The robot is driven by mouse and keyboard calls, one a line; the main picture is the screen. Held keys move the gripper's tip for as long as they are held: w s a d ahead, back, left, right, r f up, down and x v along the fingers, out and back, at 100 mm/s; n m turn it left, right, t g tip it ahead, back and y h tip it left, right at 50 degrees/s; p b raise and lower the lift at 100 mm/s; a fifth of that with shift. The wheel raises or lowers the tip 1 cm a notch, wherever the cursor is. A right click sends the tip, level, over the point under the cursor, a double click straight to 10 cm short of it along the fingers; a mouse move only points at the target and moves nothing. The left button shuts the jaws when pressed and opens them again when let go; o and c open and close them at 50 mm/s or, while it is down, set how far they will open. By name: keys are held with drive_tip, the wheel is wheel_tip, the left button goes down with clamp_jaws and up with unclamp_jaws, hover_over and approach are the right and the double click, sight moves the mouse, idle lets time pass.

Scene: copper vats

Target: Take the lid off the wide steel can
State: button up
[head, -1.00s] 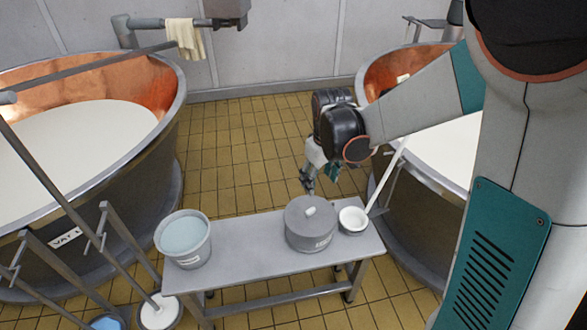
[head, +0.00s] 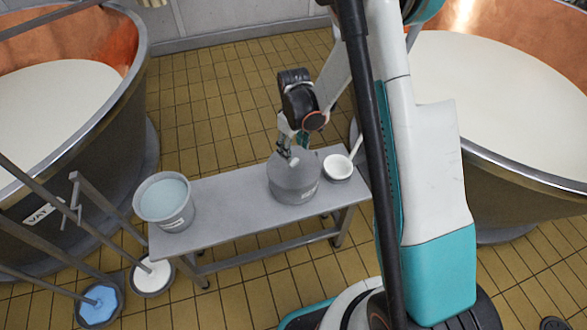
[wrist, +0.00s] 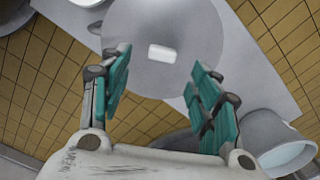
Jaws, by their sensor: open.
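The wide steel can (head: 294,190) stands upright on the bench. Its grey lid (head: 309,166) is on it, with a small pale knob on top. The wrist view shows the lid (wrist: 185,25) from above, with the white knob (wrist: 162,53) near its middle. My gripper (head: 289,148) is over the lid, close to the knob. In the wrist view my gripper (wrist: 160,62) is open, its teal fingers on either side of the knob's line and nothing gripped. I cannot tell the exact height of the fingertips above the lid.
The grey bench (head: 228,205) also bears a bucket of bluish liquid (head: 163,200) at left and a white bowl-like ladle (head: 338,167) right beside the can. Copper vats stand left (head: 100,150) and right (head: 520,120). Long-handled tools stand at lower left. Tiled floor lies behind the bench.

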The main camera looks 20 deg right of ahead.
sight(294, 161)
drive_tip(key=shift+s+a+f+b, duration=0.1)
drive_tip(key=shift+f+b, duration=0.7)
drive_tip(key=shift+f, duration=0.85)
drive_tip(key=shift+s+f+b, duration=0.1)
drive_tip(key=shift+f+b, duration=0.65)
drive_tip(key=shift+f, duration=0.85)
drive_tip(key=shift+c, duration=0.6)
drive_tip(key=c, duration=1)
